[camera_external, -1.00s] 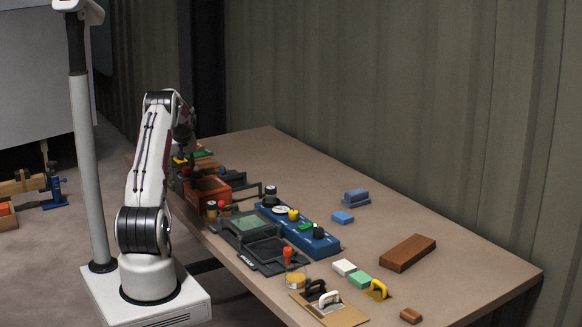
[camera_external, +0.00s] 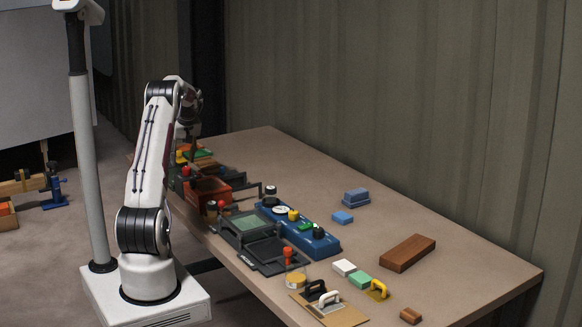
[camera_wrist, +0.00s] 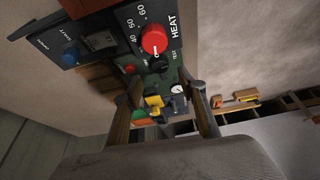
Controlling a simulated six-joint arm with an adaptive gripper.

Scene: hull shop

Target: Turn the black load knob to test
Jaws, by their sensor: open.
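In the wrist view, a dark green panel (camera_wrist: 185,74) lies beyond my fingers, with a small "TEST" marking near its upper part. A small black knob (camera_wrist: 159,63) seems to sit there, just below the red HEAT knob; its pointer is too small to read. I cannot tell for sure that it is the load knob. My gripper (camera_wrist: 166,92) is open and empty, its two fingers wide apart on either side of the green panel, touching nothing that I can see. In the external view my gripper (camera_external: 191,145) hangs above the far left end of the table, partly hidden by my arm.
The red HEAT knob (camera_wrist: 154,39) is on a dark unit beside the panel. A yellow part (camera_wrist: 153,101) and a gauge (camera_wrist: 177,89) show between my fingers. A blue unit with knobs (camera_external: 325,243) stands mid-table.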

